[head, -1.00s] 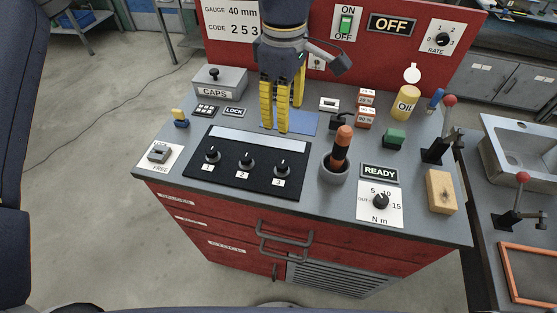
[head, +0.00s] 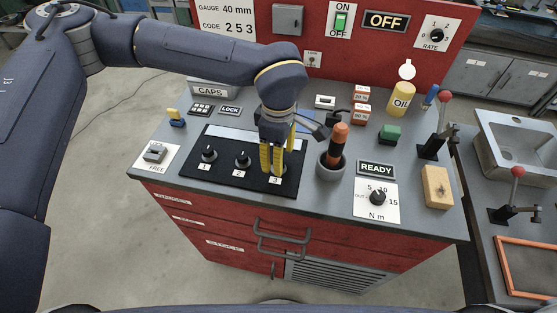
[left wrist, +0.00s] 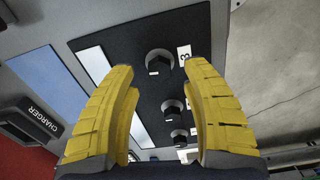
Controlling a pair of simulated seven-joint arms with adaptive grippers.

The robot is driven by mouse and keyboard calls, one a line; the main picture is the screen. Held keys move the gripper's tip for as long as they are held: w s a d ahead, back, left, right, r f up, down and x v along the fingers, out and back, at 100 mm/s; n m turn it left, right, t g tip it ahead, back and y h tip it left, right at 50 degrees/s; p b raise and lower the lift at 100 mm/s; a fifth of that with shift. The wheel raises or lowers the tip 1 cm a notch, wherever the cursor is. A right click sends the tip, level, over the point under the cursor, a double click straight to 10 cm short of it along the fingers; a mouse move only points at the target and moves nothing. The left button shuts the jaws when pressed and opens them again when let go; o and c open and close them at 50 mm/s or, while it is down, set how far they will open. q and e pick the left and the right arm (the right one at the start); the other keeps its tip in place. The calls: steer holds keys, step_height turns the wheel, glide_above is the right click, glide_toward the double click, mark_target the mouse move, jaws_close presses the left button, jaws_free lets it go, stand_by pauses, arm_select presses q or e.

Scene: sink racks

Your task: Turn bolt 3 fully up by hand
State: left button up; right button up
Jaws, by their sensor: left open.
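My left gripper (head: 271,172) is open and points down over the bolt 3 end of the black panel (head: 225,178). In the left wrist view, the black hex-headed bolt 3 (left wrist: 160,63) shows in the gap between the open yellow fingertips (left wrist: 160,75), beside its label "3"; I see no finger touching it. In the head view the fingers hide most of bolt 3, with its label (head: 275,181) just in front. Bolt 2 (head: 242,159) and bolt 1 (head: 208,156) stand to its left. My right gripper is not in view.
An orange-handled tool stands in a grey cup (head: 331,169) close right of the gripper. A READY sign (head: 376,168) and an N m dial (head: 377,198) are farther right. A CHARGER box (left wrist: 38,122) shows in the left wrist view.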

arm_select(q)
steer(key=shift+f, duration=1.15)
steer(key=shift+o, duration=0.2)
jaws_close()
